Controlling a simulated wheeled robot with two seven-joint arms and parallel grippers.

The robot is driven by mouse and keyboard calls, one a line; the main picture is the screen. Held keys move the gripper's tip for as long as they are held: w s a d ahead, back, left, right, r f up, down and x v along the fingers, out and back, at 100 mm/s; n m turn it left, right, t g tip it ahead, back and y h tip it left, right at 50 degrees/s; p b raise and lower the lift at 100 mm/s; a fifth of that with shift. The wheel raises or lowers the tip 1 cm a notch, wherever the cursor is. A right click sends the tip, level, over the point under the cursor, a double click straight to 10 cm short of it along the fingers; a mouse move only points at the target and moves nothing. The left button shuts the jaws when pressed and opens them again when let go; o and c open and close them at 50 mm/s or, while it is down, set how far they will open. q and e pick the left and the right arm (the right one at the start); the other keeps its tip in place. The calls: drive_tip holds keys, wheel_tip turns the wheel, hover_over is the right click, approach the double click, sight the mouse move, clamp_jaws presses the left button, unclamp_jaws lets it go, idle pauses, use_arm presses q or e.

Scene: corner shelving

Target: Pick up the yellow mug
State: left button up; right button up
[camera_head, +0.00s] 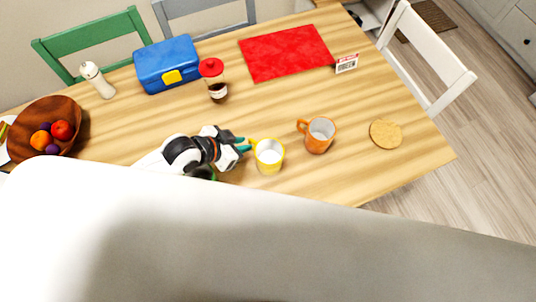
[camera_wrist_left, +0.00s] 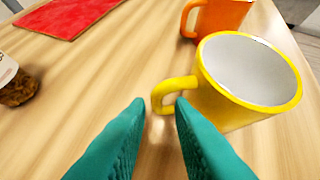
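The yellow mug (camera_head: 269,156) stands upright on the wooden table, its handle pointing left toward my left gripper. In the left wrist view the yellow mug (camera_wrist_left: 248,82) fills the right side, and its pale inside looks empty. My left gripper (camera_head: 243,145) is at the handle side of the mug. Its teal fingertips (camera_wrist_left: 158,104) are apart, with the handle just beyond and between them; I cannot tell whether they touch it. My right gripper is not in view.
An orange mug (camera_head: 318,136) stands close to the right of the yellow mug. A cork coaster (camera_head: 386,134), red mat (camera_head: 286,53), red-lidded jar (camera_head: 214,82), blue lunchbox (camera_head: 167,65) and fruit bowl (camera_head: 62,108) are on the table. Free table lies behind the mugs.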

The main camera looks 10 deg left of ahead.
sight(250, 142)
use_arm(q)
drive_tip(key=x, duration=0.4)
drive_tip(key=shift+w+f, duration=0.3)
drive_tip(key=shift+f, duration=0.05)
clamp_jaws()
drive_tip(key=shift+r, duration=0.1)
